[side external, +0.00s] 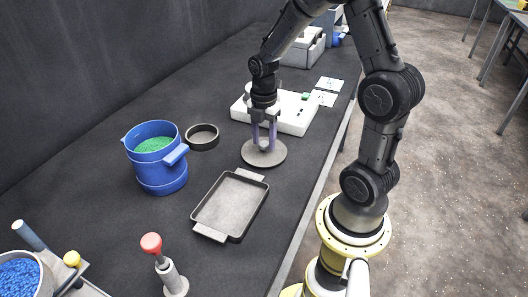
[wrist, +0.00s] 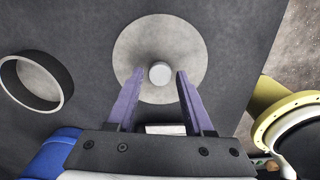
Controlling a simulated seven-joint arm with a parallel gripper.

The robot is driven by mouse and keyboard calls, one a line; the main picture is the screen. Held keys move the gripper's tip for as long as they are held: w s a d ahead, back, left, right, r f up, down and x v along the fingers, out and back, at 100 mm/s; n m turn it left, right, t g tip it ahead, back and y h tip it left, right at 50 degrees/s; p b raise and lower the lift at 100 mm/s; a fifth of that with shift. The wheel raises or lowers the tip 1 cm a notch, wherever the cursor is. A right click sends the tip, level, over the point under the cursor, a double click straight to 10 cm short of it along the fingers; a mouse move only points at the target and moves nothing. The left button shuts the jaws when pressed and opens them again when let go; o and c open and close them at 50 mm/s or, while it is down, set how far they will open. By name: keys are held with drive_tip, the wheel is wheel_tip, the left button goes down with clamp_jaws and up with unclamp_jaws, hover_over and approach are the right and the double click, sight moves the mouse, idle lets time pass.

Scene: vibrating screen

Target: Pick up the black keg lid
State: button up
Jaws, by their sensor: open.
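A flat round lid (side external: 266,158) with a small knob lies on the dark table; it looks grey rather than black. In the wrist view the lid (wrist: 190,45) shows whole apart from the part behind my fingers, with its pale round knob (wrist: 160,74) near the middle. My gripper (side external: 264,145) points down over the lid, its two purple fingers apart. In the wrist view my gripper (wrist: 160,76) has one fingertip on each side of the knob, with a gap visible on both sides. I cannot tell exactly how high the tips are above the lid.
A shallow black-walled ring-shaped pan (side external: 202,143) and a blue keg (side external: 160,175) with green contents stand left. A rectangular tray (side external: 197,207) lies in front. A white device (side external: 295,116) is close behind. A red-topped tool (side external: 170,275) stands at the front.

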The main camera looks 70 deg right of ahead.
drive_tip(key=shift+f, duration=0.8)
drive_tip(key=shift+c, duration=0.4)
clamp_jaws()
drive_tip(key=shift+r, duration=0.1)
